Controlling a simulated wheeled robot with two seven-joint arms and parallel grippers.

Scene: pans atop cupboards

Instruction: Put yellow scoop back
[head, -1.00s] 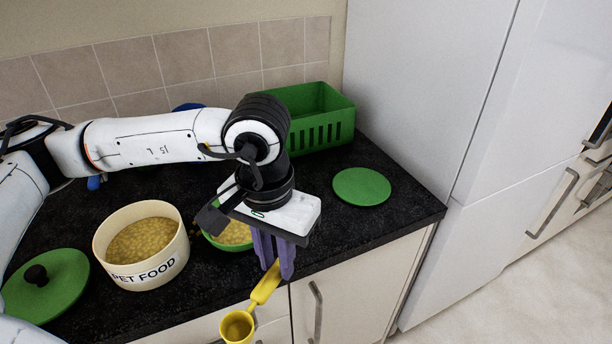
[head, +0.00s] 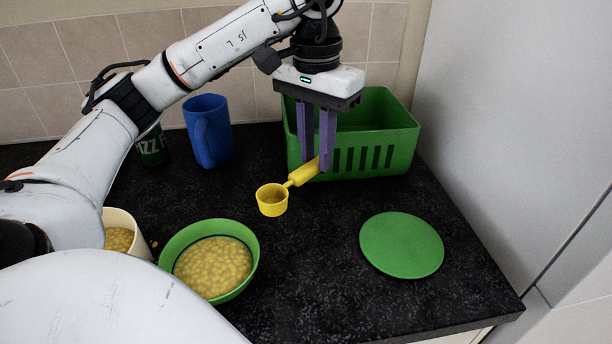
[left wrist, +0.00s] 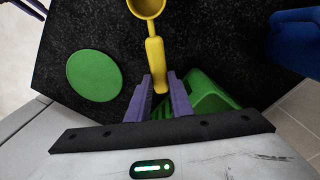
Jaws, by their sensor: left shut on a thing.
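The yellow scoop (head: 272,200) has a round cup and a short handle. My left gripper (head: 318,165) is shut on the end of the handle and holds the scoop in front of the green basket (head: 362,160). The scoop's cup points left and toward the front of the counter. In the left wrist view the scoop (left wrist: 154,60) extends from between the purple fingers (left wrist: 160,90), with part of the green basket (left wrist: 210,98) beside them. My right gripper is not in view.
A green bowl of yellow pellets (head: 213,268) stands front left, beside a partly hidden cream container (head: 122,222). A flat green disc (head: 401,246) lies right. The counter middle is clear.

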